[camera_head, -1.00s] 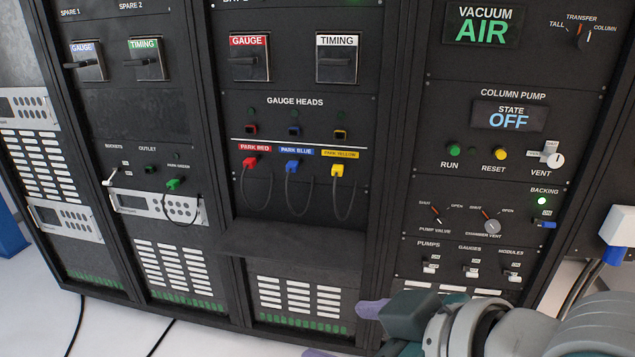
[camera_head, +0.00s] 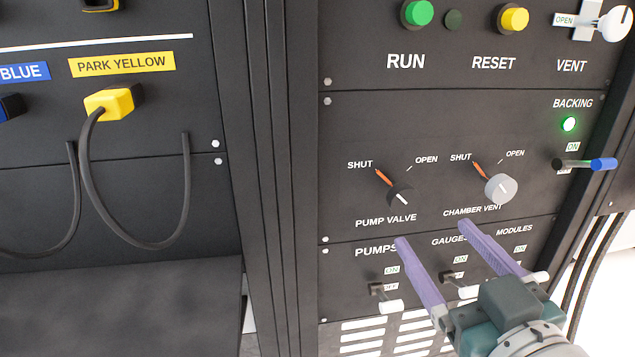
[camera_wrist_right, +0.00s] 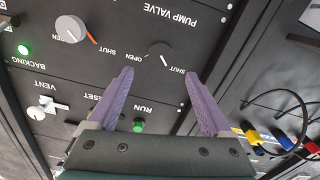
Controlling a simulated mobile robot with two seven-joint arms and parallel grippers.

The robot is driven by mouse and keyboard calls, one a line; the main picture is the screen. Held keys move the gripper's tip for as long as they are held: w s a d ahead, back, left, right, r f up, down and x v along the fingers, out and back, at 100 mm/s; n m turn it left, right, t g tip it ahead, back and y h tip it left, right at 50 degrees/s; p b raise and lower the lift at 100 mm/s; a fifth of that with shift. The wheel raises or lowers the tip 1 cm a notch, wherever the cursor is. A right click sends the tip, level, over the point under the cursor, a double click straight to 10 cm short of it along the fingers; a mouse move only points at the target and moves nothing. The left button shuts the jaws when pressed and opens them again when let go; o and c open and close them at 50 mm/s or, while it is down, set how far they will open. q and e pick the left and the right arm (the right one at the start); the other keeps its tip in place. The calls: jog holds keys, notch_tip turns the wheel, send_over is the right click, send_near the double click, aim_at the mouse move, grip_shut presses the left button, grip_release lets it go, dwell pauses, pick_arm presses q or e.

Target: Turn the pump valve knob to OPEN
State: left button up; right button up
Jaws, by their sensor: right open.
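The pump valve knob (camera_head: 400,195) is small and black with a white line. Its orange pointer is toward the SHUT label, up and left; the OPEN mark is up and right. In the right wrist view the knob (camera_wrist_right: 159,50) shows upside down, beyond the gap between my fingers. My right gripper (camera_head: 434,233) is open and empty, its two purple fingers pointing up at the panel just below the knob. I cannot tell how far it stands off the panel. My left gripper is not in view.
The grey chamber vent knob (camera_head: 500,189) sits close to the right of the pump valve. Toggle switches (camera_head: 388,304) are below, partly near the fingers. A blue-tipped backing lever (camera_head: 602,164) is at the right. A yellow plug (camera_head: 110,104) with a looped cable hangs at the left.

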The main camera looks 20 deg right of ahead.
aim_at(406, 201)
jog(key=b+x, duration=0.1)
jog(key=x, duration=0.7)
jog(key=shift+a, duration=0.15)
jog(key=shift+w, duration=0.45)
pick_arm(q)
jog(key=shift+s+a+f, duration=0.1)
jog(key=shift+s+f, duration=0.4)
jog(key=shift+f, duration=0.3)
pick_arm(e)
jog(key=c, duration=0.3)
grip_shut()
